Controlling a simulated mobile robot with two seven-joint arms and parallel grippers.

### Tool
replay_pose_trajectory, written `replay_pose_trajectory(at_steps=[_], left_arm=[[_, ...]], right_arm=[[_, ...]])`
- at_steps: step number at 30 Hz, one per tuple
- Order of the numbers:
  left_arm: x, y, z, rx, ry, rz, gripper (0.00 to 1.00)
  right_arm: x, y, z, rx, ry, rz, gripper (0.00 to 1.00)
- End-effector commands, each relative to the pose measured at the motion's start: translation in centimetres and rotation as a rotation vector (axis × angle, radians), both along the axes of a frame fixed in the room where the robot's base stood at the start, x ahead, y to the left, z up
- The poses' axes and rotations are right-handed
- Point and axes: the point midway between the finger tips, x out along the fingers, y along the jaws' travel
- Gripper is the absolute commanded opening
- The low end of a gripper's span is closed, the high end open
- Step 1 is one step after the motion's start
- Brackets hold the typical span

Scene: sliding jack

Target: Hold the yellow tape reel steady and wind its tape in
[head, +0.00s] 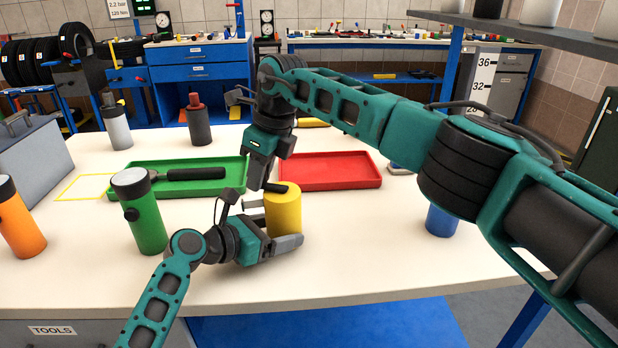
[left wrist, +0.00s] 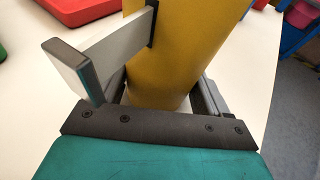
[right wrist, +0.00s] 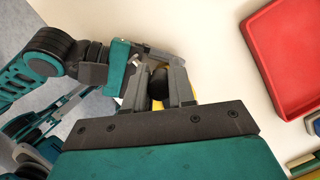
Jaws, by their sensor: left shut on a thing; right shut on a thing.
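The yellow tape reel (head: 284,212) stands upright on the white table, in front of the red tray. My left gripper (head: 280,226) is shut around its body from the left, low on the reel. The reel's yellow side fills the middle of the left wrist view (left wrist: 165,55), between the fingers. My right gripper (head: 275,188) comes down from above and is shut on a dark crank knob (right wrist: 158,82) at the top of the reel. In the right wrist view the fingers and knob hide most of the reel. I cannot make out the tape itself.
A red tray (head: 330,183) and a green tray (head: 215,192) lie behind the reel. A green flashlight-like cylinder (head: 146,225) and an orange one (head: 18,222) stand at left. A blue cylinder (head: 440,222) stands at right. The table's front right is clear.

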Motion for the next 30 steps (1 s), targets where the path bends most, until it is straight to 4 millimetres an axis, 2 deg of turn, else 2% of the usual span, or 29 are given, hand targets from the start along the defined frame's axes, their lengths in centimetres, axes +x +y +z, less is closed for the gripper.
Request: replay_pose_trajectory(at_steps=[5,13,25,30], left_arm=[[0.0,-0.2,0.2,0.0,-0.006,-0.004,0.53],[0.0,-0.2,0.2,0.0,-0.005,-0.004,0.53],[-0.1,-0.3,0.2,-0.001,-0.005,-0.006,0.53],[-0.1,-0.3,0.2,-0.001,-0.006,-0.007,0.53]], right_arm=[[-0.4,0.2,-0.1,0.003,0.003,0.059,0.12],[-1.5,0.5,-0.1,0.003,0.003,0.31,0.12],[-1.7,0.6,-0.1,0.003,0.001,0.363,0.12],[-2.4,0.6,-0.1,0.004,0.002,0.503,0.12]])
